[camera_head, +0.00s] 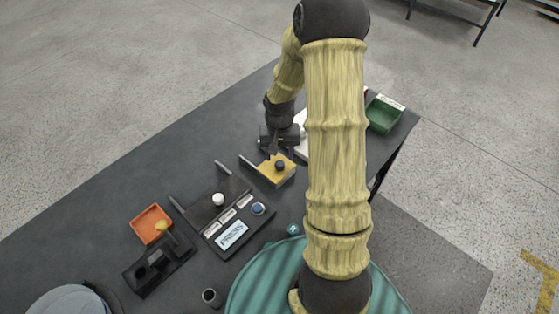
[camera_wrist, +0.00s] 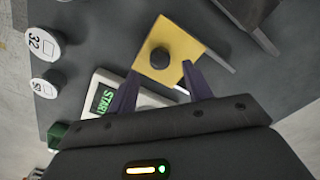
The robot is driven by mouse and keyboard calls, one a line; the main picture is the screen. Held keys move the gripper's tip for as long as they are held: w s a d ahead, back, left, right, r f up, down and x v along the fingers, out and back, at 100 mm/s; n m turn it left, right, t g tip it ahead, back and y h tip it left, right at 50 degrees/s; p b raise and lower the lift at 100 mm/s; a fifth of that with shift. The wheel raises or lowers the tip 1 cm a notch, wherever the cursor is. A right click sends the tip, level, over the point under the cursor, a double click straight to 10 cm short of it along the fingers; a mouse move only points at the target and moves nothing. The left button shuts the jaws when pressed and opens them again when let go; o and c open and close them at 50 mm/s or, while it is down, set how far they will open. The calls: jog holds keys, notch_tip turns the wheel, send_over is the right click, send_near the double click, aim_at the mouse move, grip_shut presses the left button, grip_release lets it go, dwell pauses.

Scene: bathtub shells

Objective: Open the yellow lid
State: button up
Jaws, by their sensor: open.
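The yellow lid (camera_head: 289,174) is a flat square plate with a round black knob (camera_head: 280,165) on top. It sits on the dark table, beside an upright grey plate. In the wrist view the yellow lid (camera_wrist: 186,45) lies just beyond my fingertips, and its black knob (camera_wrist: 159,58) shows between and slightly ahead of them. My gripper (camera_wrist: 159,70) is open with nothing between its fingers. In the head view my gripper (camera_head: 278,142) is just behind the lid, with its fingers small and partly unclear.
A white box with a green START display (camera_wrist: 104,98) is beside the lid. A panel with a PRESS display (camera_head: 232,235) and blue button (camera_head: 257,209) stands nearer. An orange tray (camera_head: 152,224) is at left, a green bin (camera_head: 383,114) at right. Table's far left is clear.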

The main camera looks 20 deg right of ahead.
aim_at(279, 164)
notch_tip(279, 164, down, 4)
jog(key=shift+f, duration=0.15)
